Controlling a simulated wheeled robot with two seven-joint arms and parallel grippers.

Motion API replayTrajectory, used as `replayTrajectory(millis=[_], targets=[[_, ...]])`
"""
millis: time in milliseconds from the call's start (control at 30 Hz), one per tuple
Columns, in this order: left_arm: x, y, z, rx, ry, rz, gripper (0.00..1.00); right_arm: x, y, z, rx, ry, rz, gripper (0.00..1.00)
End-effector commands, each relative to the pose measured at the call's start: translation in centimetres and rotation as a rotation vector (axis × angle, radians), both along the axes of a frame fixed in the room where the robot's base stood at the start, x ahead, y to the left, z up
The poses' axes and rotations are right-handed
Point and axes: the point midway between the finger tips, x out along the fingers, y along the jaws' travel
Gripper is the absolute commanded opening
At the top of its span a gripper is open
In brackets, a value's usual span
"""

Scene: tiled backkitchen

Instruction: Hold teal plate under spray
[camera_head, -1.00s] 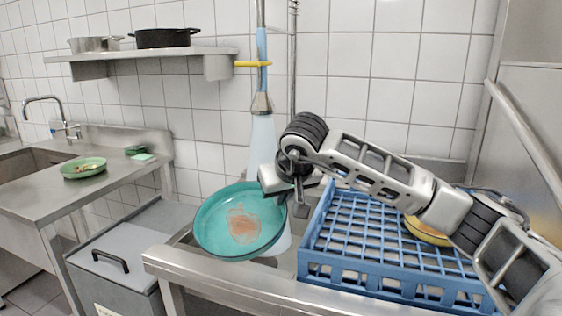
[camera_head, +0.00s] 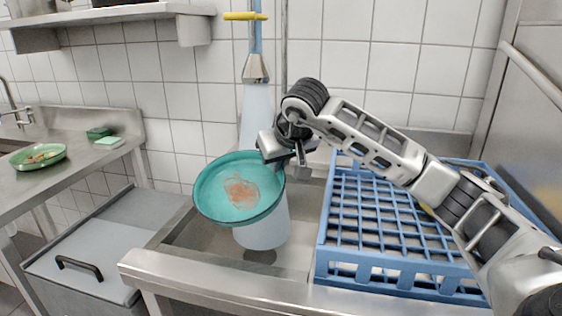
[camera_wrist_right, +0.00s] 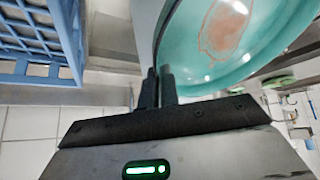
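The teal plate (camera_head: 214,193) has a reddish-brown smear in its middle and is tilted toward the head camera. My right gripper (camera_head: 283,160) is shut on its right rim and holds it above the sink (camera_head: 285,220). The right wrist view also shows the gripper fingers (camera_wrist_right: 158,88) closed at the edge of the plate (camera_wrist_right: 262,55). The spray head (camera_head: 256,69) hangs behind and above the plate. A pale, translucent cone of spray (camera_head: 255,112) comes down from it, passes behind the plate and shows again below it. My left gripper is not in view.
A blue dish rack (camera_head: 345,225) stands right of the sink, under my right arm. A green plate with food scraps (camera_head: 38,157) and a sponge (camera_head: 108,142) lie on the left counter. A grey lidded bin (camera_head: 110,240) stands left of the sink. A shelf (camera_head: 120,12) is above.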

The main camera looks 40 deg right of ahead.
Motion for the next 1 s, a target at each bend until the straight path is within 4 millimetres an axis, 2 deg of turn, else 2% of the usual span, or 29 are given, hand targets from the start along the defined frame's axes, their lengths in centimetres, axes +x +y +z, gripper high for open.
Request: replayTrajectory(millis=[100, 500, 700, 1000], targets=[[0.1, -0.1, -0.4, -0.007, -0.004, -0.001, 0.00, -1.1, 1.4, -0.2, 0.000, -0.003, 0.004, 0.00], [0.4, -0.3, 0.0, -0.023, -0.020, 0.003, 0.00, -4.5, 5.4, 0.0, 0.000, -0.001, 0.003, 0.00], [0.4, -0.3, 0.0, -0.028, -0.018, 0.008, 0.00, -5.3, 6.3, 0.0, 0.001, -0.002, 0.001, 0.00], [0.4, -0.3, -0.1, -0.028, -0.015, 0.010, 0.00, -5.5, 6.5, 0.0, 0.001, -0.002, -0.001, 0.00]])
